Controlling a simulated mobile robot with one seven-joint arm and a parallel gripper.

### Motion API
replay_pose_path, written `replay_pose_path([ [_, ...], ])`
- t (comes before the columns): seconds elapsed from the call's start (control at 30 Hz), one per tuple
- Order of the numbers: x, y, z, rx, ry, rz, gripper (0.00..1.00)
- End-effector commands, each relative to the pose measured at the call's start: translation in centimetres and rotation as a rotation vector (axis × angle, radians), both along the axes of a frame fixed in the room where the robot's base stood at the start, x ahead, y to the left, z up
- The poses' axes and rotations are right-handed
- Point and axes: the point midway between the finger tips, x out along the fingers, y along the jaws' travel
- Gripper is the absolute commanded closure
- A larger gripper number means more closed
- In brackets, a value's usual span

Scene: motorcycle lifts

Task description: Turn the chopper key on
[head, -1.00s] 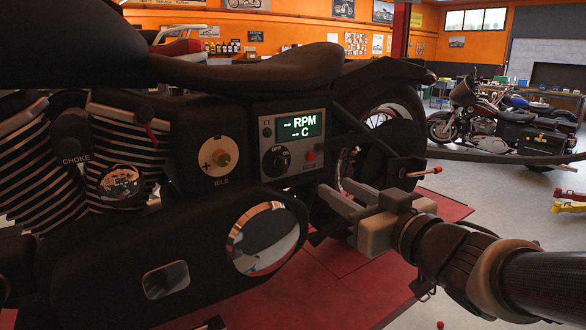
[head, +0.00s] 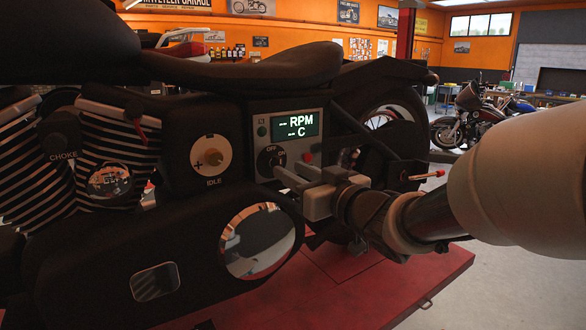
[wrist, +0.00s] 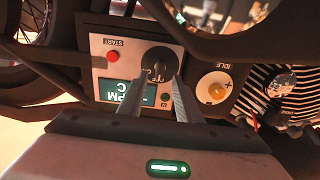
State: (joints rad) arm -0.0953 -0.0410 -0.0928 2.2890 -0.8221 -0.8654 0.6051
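The chopper's control panel (head: 288,112) is a light box with a lit green display reading RPM and C with dashes. Below the display is the round black key knob (head: 268,158) with OFF and ON marks. It also shows in the wrist view (wrist: 158,62), where the picture is upside down. My gripper (head: 294,168) is at the panel, its fingers pointing at the knob and partly covering its lower right. In the wrist view my gripper's two fingers (wrist: 158,82) are apart, one on each side of the knob. I cannot tell whether they touch it.
A red START button (head: 307,157) is right of the knob. The IDLE dial (head: 212,157) is on the left, and the CHOKE cover (head: 62,150) farther left. A red-tipped lever (head: 428,175) sticks out at right. The chopper stands on a red lift (head: 400,290). Another motorcycle (head: 470,115) stands behind.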

Motion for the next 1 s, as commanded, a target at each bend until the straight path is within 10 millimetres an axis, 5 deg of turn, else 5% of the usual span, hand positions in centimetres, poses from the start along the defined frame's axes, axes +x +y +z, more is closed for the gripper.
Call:
replay_pose_path([
  [0.23, 3.1, 2.1, 0.0, 0.000, 0.000, 0.001, 0.69],
  [0.67, 3.9, 2.7, 0.0, -0.001, -0.001, 0.000, 0.69],
  [0.83, 3.9, 2.6, 0.0, -0.001, -0.001, 0.000, 0.97],
  [1.0, 3.9, 2.6, 0.0, 0.001, 0.001, 0.000, 1.00],
])
